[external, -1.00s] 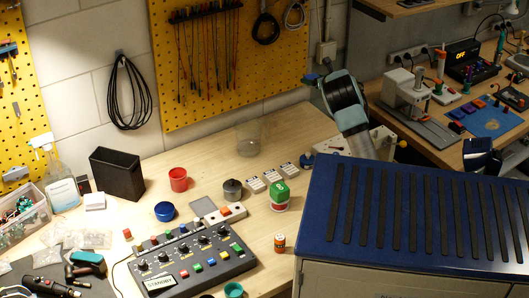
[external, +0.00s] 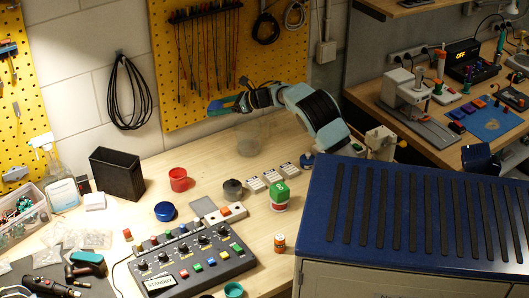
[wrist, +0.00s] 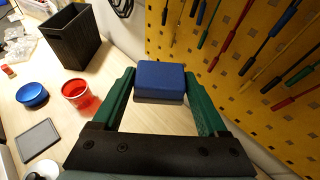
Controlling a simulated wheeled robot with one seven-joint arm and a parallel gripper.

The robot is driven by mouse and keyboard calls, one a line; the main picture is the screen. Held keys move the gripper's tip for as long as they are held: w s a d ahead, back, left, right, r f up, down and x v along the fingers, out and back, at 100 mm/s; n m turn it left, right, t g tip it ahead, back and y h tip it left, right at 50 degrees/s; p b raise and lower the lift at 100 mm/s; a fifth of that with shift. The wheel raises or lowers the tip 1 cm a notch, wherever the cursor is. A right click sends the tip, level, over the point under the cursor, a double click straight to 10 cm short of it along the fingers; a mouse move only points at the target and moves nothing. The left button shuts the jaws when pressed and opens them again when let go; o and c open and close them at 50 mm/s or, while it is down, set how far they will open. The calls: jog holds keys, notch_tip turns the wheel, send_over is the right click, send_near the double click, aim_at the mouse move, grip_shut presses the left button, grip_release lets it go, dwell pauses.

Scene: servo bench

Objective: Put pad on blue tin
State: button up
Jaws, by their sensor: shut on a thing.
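The pad (wrist: 160,82), a blue block with a greyish lower face, is held between the green fingers of my gripper (wrist: 162,88) in the wrist view. In the external view my gripper (external: 226,103) is raised above the back of the bench, in front of the yellow pegboard. The blue tin (external: 165,211) is a low round tin on the bench, below and left of my gripper. It also shows at the left of the wrist view (wrist: 32,95), apart from the pad.
A red tin (external: 178,180) stands just behind the blue tin, and a black bin (external: 117,174) stands to its left. A flat grey square (external: 203,206) and a control box (external: 192,262) are nearby. A clear jar (external: 248,140) is below my gripper.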

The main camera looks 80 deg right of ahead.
jog(key=w+a+n+g+y, duration=0.1)
jog(key=w+a+n+y, duration=0.25)
jog(key=a, duration=0.55)
jog(key=w+a+n+y, duration=0.2)
jog(key=w+a, duration=0.2)
jog(key=a, duration=0.4)
jog(key=n+g+y+b, duration=0.1)
jog(key=n+g+y, duration=0.2)
jog(key=n+y, duration=0.15)
send_over(167, 206)
jog(key=shift+m, duration=0.3)
notch_tip(167, 206, down, 11)
jog(key=shift+s+r+p, duration=0.1)
jog(key=shift+p, duration=0.65)
notch_tip(167, 206, down, 4)
jog(key=shift+r+p, duration=0.2)
jog(key=shift+p, duration=0.4)
jog(key=shift+f, duration=0.35)
jog(key=shift+f, duration=0.15)
jog(key=o, duration=1.2)
jog(key=shift+o, duration=0.2)
